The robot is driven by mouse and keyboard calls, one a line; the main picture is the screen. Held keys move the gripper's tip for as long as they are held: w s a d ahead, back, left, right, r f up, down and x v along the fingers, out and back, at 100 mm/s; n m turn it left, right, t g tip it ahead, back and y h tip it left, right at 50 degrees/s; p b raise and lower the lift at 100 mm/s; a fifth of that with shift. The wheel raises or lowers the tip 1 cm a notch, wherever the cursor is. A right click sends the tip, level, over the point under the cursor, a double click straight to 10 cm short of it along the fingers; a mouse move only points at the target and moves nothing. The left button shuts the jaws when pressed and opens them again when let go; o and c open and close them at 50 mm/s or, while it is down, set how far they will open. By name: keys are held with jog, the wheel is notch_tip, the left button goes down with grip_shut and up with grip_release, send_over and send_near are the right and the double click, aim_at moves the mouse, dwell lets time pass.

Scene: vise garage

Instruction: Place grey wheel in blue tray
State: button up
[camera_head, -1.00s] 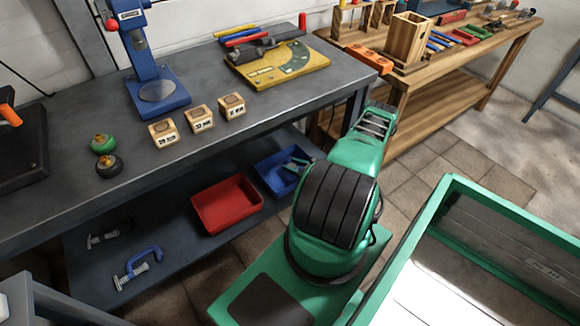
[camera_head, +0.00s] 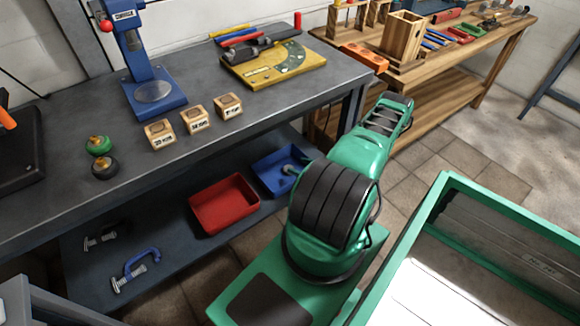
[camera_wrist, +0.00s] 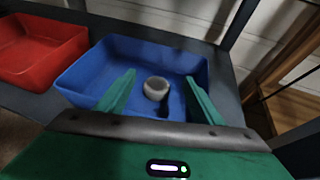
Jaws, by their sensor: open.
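The grey wheel (camera_wrist: 156,88), a small pale round piece, lies on the floor of the blue tray (camera_wrist: 82,78). A dark patch beside it may be its stem or a shadow. My gripper (camera_wrist: 160,75) is open, with one green finger on each side of the wheel in the wrist view and a visible gap to both. In the head view, the blue tray (camera_head: 262,174) is on the bench's lower shelf with a small grey piece (camera_head: 289,170) in it. My arm hides the tray's right part, and my gripper is not clearly visible there.
A red tray (camera_head: 224,204) stands left of the blue tray. A blue clamp (camera_head: 136,266) lies farther left on the shelf. The benchtop (camera_head: 225,135) is above. A green wheel (camera_head: 99,145) and a black wheel (camera_head: 105,167) sit on it.

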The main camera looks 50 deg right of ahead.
jog(key=v, duration=0.4)
jog(key=shift+s+r, duration=0.1)
jog(key=shift+s, duration=0.3)
